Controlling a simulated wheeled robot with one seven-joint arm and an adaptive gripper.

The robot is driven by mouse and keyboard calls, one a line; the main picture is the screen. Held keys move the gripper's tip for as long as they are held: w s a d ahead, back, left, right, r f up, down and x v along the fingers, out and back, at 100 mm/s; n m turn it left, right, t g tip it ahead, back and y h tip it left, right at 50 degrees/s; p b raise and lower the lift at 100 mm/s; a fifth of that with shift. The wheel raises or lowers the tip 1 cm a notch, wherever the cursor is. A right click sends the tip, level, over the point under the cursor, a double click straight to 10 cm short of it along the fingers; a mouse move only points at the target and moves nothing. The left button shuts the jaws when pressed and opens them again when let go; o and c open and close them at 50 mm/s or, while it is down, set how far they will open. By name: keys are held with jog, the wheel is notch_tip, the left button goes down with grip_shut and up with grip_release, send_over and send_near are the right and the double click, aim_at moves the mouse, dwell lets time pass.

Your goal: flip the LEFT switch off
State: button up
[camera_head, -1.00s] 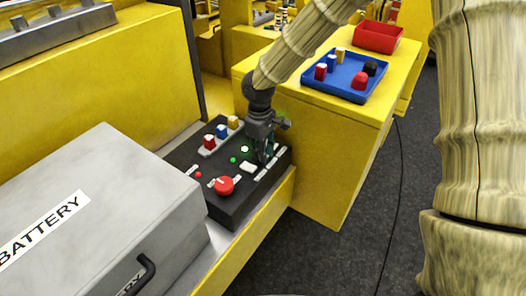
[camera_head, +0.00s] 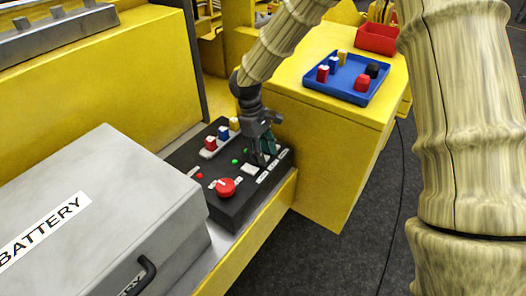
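The black control panel (camera_head: 225,211) sits on a yellow ledge beside the grey battery box. A red round button (camera_head: 226,187) stands near its front. A white plate or switch (camera_head: 249,169) lies right of the button, with small white label strips (camera_head: 262,177) along the right edge. I cannot tell which part is the left switch or how it is set. My gripper (camera_head: 262,158) points down at the panel's right rear, close above or touching it. Its fingers are small and dark, partly hiding what is under them; I cannot tell whether they are open.
Red, blue and yellow blocks (camera_head: 222,132) stand in a row at the panel's back. The grey battery box (camera_head: 150,190) is at left. A yellow cabinet (camera_head: 320,150) rises close right of my gripper, bearing a blue tray (camera_head: 320,86) and a red bin (camera_head: 378,40).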

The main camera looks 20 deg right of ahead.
jog(key=v, duration=1.2)
jog(key=shift+d, duration=0.1)
dwell(0.4)
